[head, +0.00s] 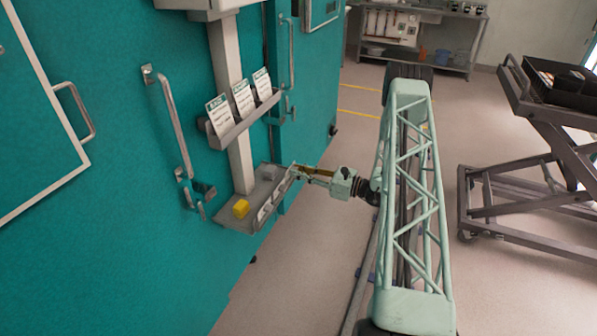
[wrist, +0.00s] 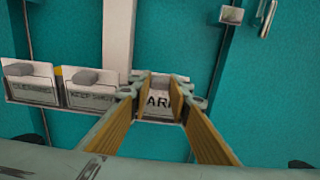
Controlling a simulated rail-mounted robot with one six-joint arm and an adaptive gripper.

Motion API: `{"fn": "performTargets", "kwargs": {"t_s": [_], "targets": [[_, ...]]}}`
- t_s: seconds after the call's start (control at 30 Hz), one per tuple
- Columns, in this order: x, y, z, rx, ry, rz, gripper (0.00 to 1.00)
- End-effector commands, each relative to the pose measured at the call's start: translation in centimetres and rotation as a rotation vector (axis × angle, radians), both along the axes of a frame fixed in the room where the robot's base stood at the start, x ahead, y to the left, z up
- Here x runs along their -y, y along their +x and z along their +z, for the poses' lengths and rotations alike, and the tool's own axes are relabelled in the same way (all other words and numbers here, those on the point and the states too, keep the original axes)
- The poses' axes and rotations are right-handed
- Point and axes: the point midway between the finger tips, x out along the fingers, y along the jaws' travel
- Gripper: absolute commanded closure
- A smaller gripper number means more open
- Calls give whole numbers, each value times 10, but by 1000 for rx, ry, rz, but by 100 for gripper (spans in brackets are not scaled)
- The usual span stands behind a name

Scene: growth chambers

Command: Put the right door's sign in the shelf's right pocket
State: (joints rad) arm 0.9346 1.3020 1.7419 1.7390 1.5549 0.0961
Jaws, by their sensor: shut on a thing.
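The lower shelf (head: 232,222) has a row of signs along its front edge. In the wrist view the left sign reads "CLEANING" (wrist: 30,86), the middle one "KEEP SHUT" (wrist: 92,97), each with a grey tab on top. A third sign (wrist: 160,102), with "ARK" showing, is at the shelf's right end. My gripper (head: 301,170) is at that end, shut on this sign. In the wrist view my gripper (wrist: 162,84) has its two fingers on either side of it and hides part of it. I cannot tell how deep it sits in the right pocket.
A yellow block (head: 241,208) and a grey block (head: 268,172) are on the lower shelf. An upper rack (head: 245,121) holds three cards above it, on a grey post (head: 232,85). Door handles (head: 170,120) stick out nearby. A cart (head: 530,170) stands at right; the floor between is clear.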

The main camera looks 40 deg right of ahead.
Motion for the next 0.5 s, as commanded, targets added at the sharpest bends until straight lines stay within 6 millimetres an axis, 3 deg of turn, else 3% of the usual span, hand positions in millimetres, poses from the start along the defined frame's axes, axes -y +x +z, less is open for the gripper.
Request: {"fn": "performTargets", "kwargs": {"t_s": [0.3, 0.33, 0.5], "targets": [[0, 0, 0, 0, 0, 0, 93], [0, 0, 0, 0, 0, 0, 82], [0, 0, 0, 0, 0, 0, 66]]}}
